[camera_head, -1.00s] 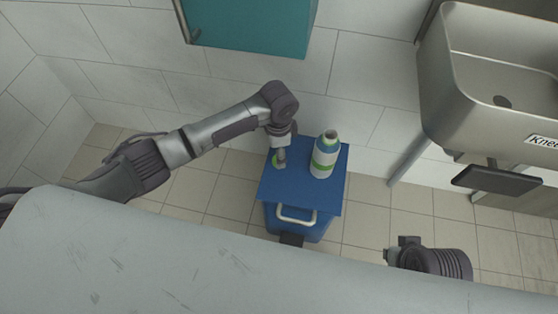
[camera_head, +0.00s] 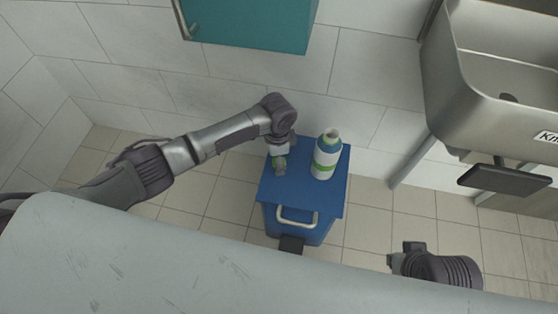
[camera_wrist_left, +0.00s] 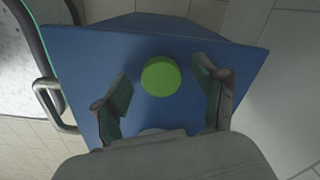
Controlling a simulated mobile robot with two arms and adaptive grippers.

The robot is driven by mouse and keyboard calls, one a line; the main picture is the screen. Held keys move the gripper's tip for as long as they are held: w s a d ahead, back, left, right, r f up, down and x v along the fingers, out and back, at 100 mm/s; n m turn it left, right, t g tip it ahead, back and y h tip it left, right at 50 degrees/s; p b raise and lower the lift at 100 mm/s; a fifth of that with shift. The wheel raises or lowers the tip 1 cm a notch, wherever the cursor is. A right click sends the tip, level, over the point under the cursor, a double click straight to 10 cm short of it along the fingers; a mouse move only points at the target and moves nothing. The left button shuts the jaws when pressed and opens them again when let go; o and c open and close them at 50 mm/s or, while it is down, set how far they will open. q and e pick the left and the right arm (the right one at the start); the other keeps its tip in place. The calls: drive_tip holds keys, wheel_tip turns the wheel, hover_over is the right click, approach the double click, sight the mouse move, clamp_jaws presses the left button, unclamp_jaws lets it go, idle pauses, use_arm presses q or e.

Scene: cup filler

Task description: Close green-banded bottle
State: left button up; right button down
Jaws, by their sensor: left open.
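The bottle (camera_head: 325,157) stands upright on the blue top (camera_head: 308,200) of a cart, right of my left gripper. It is white with a green band and a blue shoulder, and its mouth looks open with no cap on it. A round green cap (camera_wrist_left: 161,77) lies on the blue top in the left wrist view. My left gripper (camera_head: 279,168) is low over the left part of the top. In the left wrist view its fingers (camera_wrist_left: 162,68) are spread, one on each side of the cap, apart from it. My right gripper is not in view.
The cart has a pale handle (camera_head: 297,217) at its front. A teal cabinet (camera_head: 250,25) hangs on the tiled wall above. A steel sink (camera_head: 490,110) is at the right. My right arm's dark link shows at lower right.

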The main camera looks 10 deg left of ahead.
use_arm(q)
drive_tip(key=c, duration=0.8)
drive_tip(key=shift+o, duration=0.2)
drive_tip(key=shift+r, duration=0.15)
